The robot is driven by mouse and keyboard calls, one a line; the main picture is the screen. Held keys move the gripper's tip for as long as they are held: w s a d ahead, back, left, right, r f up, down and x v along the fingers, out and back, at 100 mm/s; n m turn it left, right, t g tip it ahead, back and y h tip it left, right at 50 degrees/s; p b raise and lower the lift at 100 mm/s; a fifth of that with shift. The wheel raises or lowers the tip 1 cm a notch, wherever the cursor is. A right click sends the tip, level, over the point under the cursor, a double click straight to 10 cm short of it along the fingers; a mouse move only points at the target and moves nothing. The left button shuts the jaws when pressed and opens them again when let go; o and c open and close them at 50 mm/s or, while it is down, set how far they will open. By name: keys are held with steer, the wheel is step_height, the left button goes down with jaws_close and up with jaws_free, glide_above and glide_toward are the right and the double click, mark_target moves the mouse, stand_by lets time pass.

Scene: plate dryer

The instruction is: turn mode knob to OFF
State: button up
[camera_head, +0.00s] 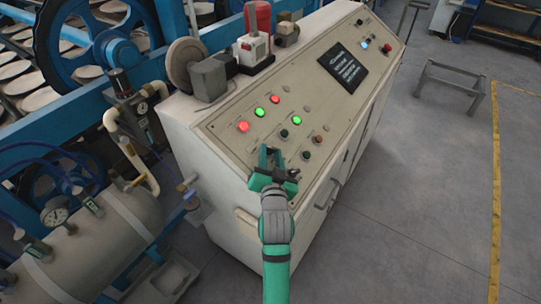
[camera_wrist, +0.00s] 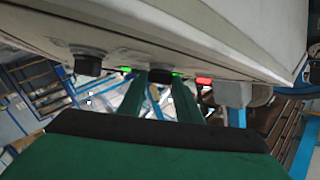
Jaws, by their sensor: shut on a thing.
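The mode knob is the black knob (camera_wrist: 160,76) between my fingertips in the wrist view. It sticks out from the pale control panel (camera_head: 228,124). My gripper (camera_head: 271,157) is at the lower front part of this panel in the head view, and hides the knob there. In the wrist view my gripper (camera_wrist: 161,88) has one green finger on each side of the knob and is shut on it. The knob's pointer and the mode labels are hidden or too small to read.
Another black knob (camera_wrist: 88,65) sticks out left of my fingers in the wrist view. A lit red light (camera_head: 243,127) and a lit green light (camera_head: 260,111) are on the panel. A blue-framed machine (camera_head: 60,60) stands at left; open floor (camera_head: 430,200) lies at right.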

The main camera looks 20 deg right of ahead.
steer(key=m+g+h, duration=0.2)
steer(key=m, duration=0.1)
steer(key=m+g+h, duration=0.1)
steer(key=shift+w+a+r+g+h, duration=0.3)
steer(key=shift+a, duration=0.1)
steer(key=shift+m+g+h, duration=0.4)
steer(key=shift+m+g, duration=0.4)
steer(key=shift+m, duration=0.1)
steer(key=o, duration=1)
steer(key=shift+o, duration=0.2)
steer(key=v, duration=1)
steer(key=shift+s+a+r, duration=0.2)
steer(key=shift+a, duration=0.15)
